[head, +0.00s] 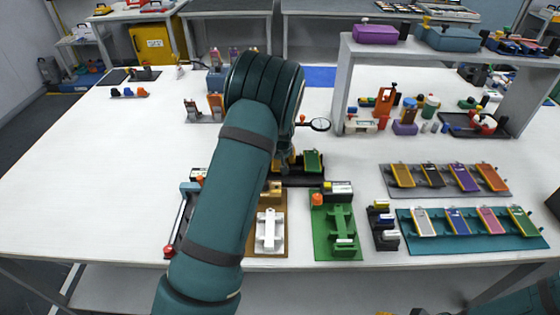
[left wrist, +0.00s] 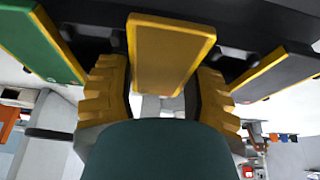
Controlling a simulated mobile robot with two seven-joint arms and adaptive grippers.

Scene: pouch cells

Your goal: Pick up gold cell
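In the left wrist view the gold cell (left wrist: 168,55), a flat orange-gold slab with a yellow edge, stands between the two yellow fingers of my left gripper (left wrist: 162,95). Narrow gaps show beside it, so the fingers look open around it. A green cell (left wrist: 38,45) is to its left and a dark, yellow-edged cell (left wrist: 270,75) to its right. In the head view my left gripper (head: 285,160) is mostly hidden behind my arm, over a black rack (head: 300,181) where a green cell (head: 313,160) shows. Small yellow and black tips at the bottom edge may be my right gripper (head: 400,312).
A green fixture (head: 322,246) and a brown fixture (head: 267,251) stand in front of the rack. A grey tray (head: 445,190) and a teal tray (head: 470,244) of cells lie at right. A raised shelf (head: 343,85) stands behind. The table's left side is mostly clear.

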